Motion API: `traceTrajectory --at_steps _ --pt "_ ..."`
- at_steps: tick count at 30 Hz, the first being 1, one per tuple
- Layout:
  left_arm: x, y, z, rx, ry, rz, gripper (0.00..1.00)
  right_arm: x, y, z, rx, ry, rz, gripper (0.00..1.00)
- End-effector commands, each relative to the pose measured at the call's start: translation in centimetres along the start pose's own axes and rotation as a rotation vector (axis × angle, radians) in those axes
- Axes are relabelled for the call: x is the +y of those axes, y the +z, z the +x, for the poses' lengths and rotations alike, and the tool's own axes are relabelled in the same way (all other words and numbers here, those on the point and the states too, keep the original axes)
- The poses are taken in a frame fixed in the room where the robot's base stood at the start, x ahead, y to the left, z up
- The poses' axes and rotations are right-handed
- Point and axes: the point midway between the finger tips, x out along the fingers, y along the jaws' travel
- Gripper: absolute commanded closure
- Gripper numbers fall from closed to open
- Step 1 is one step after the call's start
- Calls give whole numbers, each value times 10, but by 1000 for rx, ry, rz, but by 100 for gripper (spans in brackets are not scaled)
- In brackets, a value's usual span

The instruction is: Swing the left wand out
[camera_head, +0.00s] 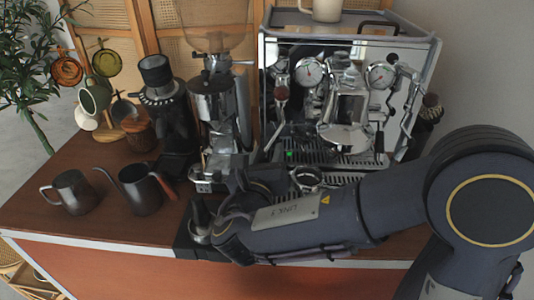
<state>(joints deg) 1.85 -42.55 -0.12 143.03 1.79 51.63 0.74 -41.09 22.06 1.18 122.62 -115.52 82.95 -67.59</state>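The espresso machine (345,75) stands at the back right of the cart. Its left wand (274,132) is a thin silver tube below a brown wooden grip (281,94), at the machine's left front. It hangs down close to the machine's left side. My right arm comes in from the right and lies across the front of the cart. My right gripper (239,186) is dark and partly hidden by my own arm, in front of and below the wand and apart from it. Its finger opening cannot be made out. My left gripper is not in view.
A portafilter (307,178) lies before the drip tray, partly behind my arm. A tamper (200,215) stands near my wrist. A chrome grinder (213,100) and a black grinder (166,110) stand left of the machine. A kettle (140,188) and a pitcher (72,192) stand front left.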

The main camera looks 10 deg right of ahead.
Motion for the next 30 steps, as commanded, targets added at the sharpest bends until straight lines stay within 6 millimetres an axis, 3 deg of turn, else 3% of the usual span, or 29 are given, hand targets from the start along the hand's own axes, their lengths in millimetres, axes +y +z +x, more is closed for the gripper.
traceTrajectory --at_steps 5,13,23,30 --pt "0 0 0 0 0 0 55 0 0 0 0 0 0 67" --pt "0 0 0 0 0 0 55 0 0 0 0 0 0 100" --pt "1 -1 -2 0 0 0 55 0 1 -1 4 2 0 100" --pt "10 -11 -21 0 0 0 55 -3 8 -8 65 21 -10 100"
